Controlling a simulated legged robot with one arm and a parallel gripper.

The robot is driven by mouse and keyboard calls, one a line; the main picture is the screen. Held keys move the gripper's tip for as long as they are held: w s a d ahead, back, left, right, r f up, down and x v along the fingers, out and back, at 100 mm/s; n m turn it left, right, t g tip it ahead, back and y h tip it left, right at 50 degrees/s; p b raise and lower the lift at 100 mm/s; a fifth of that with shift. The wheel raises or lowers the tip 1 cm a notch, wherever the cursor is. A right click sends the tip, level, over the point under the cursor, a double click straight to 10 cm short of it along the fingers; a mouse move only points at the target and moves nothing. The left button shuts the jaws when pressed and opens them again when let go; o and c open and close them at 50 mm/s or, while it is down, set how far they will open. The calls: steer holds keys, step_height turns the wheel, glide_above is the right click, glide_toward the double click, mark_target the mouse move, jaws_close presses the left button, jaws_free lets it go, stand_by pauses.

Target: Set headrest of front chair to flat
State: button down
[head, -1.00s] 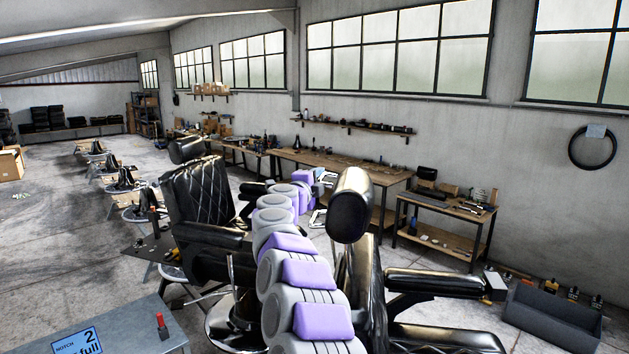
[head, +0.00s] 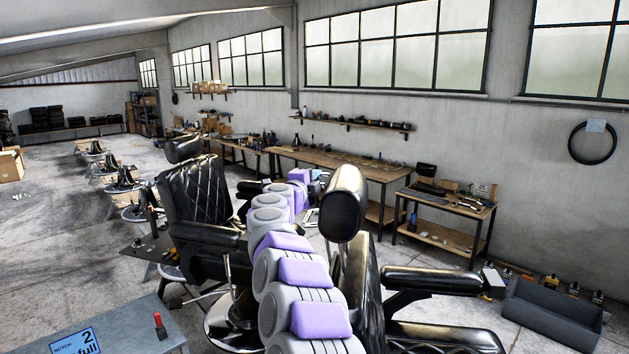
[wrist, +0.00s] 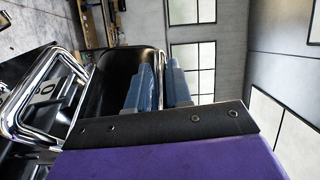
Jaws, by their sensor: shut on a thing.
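The front chair (head: 362,285) is black with shiny armrests and stands at the lower right in the head view. Its black padded headrest (head: 343,205) stands nearly upright above the backrest. My grey and purple arm reaches up past its left side.
A second black chair (head: 200,205) stands left of my arm. A grey table (head: 130,325) with a "NOTCH 2" sign and red handle is at lower left. Workbenches (head: 330,165) line the right wall, and a dark bin (head: 550,318) sits at lower right. The left floor has open room.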

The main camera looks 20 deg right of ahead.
steer(key=shift+w+a+f+n+t, duration=0.1)
steer(key=shift+w+a+f+n, duration=0.1)
steer(key=shift+f+n, duration=0.3)
steer(key=shift+w+a+f+n+t, duration=0.1)
steer(key=shift+a+f+n, duration=0.2)
steer(key=shift+n, duration=0.35)
steer(key=shift+w+a+f+n+t, duration=0.1)
steer(key=shift+w+a+f+n, duration=0.05)
steer(key=shift+f+n, duration=0.4)
steer(key=c, duration=1.5)
jaws_free()
steer(key=o, duration=0.4)
steer(key=shift+a, duration=0.5)
steer(key=shift+a+r, duration=0.1)
steer(key=shift+a, duration=0.05)
steer(key=shift+s, duration=0.1)
